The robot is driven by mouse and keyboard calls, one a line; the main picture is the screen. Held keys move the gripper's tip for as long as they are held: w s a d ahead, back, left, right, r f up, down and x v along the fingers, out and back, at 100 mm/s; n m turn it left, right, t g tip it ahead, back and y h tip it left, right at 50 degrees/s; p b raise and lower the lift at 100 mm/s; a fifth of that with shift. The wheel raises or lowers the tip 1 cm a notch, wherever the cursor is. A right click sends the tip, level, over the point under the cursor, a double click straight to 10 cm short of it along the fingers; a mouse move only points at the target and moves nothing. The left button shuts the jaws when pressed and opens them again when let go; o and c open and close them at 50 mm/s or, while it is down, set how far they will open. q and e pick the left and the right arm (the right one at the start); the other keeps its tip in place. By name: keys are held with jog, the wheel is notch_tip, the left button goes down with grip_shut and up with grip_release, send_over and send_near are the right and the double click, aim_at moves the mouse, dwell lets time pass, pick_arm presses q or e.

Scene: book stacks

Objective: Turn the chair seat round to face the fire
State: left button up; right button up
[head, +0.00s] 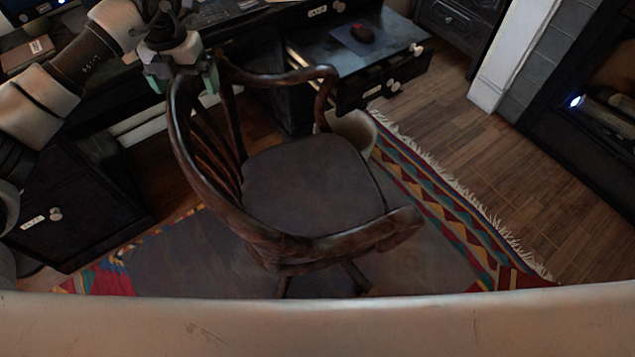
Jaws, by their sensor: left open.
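A dark wooden chair with a curved back and arm rail (245,220) stands on a patterned rug. Its brown seat (312,185) shows from above. The spindled back is on the left, and the open front points right. My left gripper (183,82) is open at the top-left end of the rail, with its green-padded fingertips on either side of the wood. I cannot tell whether they touch it. The fireplace (565,125), a dark surround with a bright spot, is at the far right. My right gripper is not in view.
A black desk (240,38) stands behind the chair, with an open drawer (360,55) jutting out near its upper arm. A pale bin (357,130) is partly hidden behind the seat. The fringed rug (420,180) lies underneath; wooden floor (480,150) is clear toward the fireplace.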

pick_arm(q)
jog(key=shift+a+r+p, duration=0.2)
jog(key=shift+r+p, duration=0.1)
jog(key=shift+r, duration=0.2)
jog(key=shift+a+r+p, duration=0.15)
jog(key=shift+r+p, duration=0.1)
jog(key=shift+r, duration=0.2)
notch_tip(320, 180, up, 3)
jog(key=shift+a+r+p, duration=0.1)
jog(key=shift+p, duration=0.95)
